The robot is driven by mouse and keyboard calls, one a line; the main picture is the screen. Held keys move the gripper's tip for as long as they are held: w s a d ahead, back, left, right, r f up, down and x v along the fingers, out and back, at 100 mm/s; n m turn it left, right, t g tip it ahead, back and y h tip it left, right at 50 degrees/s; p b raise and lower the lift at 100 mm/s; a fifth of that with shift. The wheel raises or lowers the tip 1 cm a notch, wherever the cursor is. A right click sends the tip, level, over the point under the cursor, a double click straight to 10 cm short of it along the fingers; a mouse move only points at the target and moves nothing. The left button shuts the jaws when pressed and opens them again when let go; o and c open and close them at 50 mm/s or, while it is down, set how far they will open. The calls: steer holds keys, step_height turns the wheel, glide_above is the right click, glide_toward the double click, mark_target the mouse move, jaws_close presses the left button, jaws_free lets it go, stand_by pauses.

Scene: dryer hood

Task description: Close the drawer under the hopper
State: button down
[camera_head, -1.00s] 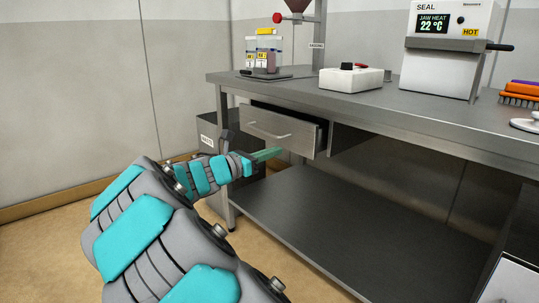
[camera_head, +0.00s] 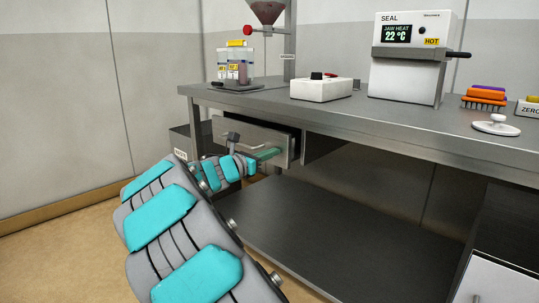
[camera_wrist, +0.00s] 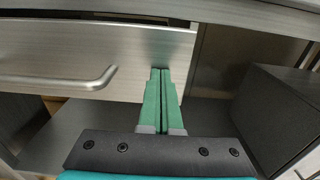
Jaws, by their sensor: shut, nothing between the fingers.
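The drawer (camera_head: 282,135) is a grey metal front with a bar handle, under the bench below the hopper (camera_head: 266,12). It stands partly open, with a dark gap showing behind its front. In the wrist view the drawer front (camera_wrist: 130,45) fills the upper left, with its handle (camera_wrist: 75,82) to the left of my fingers. My gripper (camera_head: 272,153) has green fingers, shut and empty. In the wrist view the fingertips (camera_wrist: 160,72) are at the drawer front's lower right part, right of the handle; whether they touch it I cannot tell.
The bench top (camera_head: 340,113) holds a white box with a black switch (camera_head: 321,88), a sealer marked HOT (camera_head: 410,60) and jars (camera_head: 236,65). A lower shelf (camera_head: 340,225) lies below. A dark bin (camera_head: 183,142) stands left of the drawer.

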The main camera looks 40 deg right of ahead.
mark_target(281, 148)
steer(key=d+p, duration=0.3)
steer(key=d, duration=0.1)
steer(key=shift+w+d+r, duration=0.1)
steer(key=shift+w+d, duration=0.05)
steer(key=shift+d, duration=0.2)
steer(key=shift+w, duration=0.1)
steer(key=shift+a+r, duration=0.1)
steer(key=shift+a+p, duration=0.1)
steer(key=shift+p, duration=0.25)
